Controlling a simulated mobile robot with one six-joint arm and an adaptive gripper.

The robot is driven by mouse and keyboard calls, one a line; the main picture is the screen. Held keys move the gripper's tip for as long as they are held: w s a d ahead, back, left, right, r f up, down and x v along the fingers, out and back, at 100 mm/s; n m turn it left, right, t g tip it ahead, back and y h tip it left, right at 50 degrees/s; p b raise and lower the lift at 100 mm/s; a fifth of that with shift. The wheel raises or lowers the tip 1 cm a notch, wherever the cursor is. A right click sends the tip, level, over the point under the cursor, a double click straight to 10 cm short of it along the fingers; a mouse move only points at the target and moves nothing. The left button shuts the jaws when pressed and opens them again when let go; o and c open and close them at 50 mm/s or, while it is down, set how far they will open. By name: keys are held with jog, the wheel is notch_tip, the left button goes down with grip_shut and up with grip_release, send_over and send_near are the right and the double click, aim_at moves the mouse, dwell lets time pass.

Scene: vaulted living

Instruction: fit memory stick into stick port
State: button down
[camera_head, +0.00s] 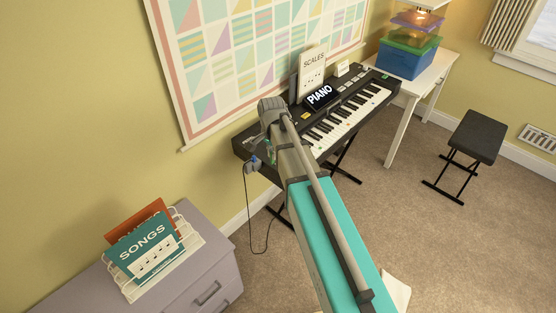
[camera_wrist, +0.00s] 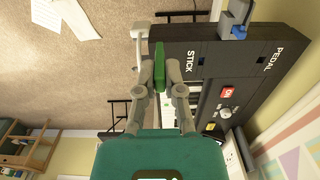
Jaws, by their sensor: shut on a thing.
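In the wrist view my gripper (camera_wrist: 159,68) is shut on a green memory stick (camera_wrist: 159,64), held between its fingertips. The stick is beside the end of the black piano keyboard (camera_wrist: 183,50), close to the word STICK; I cannot tell whether it touches. The stick port's opening is not clearly visible. In the head view the keyboard (camera_head: 345,128) stands against the wall. My arm hides most of the gripper there, and a little green (camera_head: 271,153) shows by the keyboard's left end.
A blue plug (camera_wrist: 239,32) sits by the PEDAL label, near the stick; its black cable (camera_head: 247,215) hangs to the floor in the head view. A lilac cabinet (camera_head: 215,265) with song books (camera_head: 145,250) stands at lower left. A black stool (camera_head: 477,137) is at right.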

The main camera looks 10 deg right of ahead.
jog(key=w+d+f+b, duration=0.1)
jog(key=w+f+b, duration=0.2)
jog(key=w, duration=0.1)
jog(key=w+d+f+b, duration=0.1)
jog(key=w+f+b, duration=0.2)
jog(key=w, duration=0.1)
jog(key=w+d+f+b, duration=0.1)
jog(key=w+f+b, duration=0.2)
jog(key=w, duration=0.1)
jog(key=shift+w+d, duration=0.2)
jog(key=shift+w, duration=0.15)
jog(key=shift+f, duration=0.1)
jog(key=shift+w+d+f+b, duration=0.1)
jog(key=shift+w+f+b, duration=0.3)
jog(key=shift+f+b, duration=1.55)
jog(key=shift+b, duration=0.05)
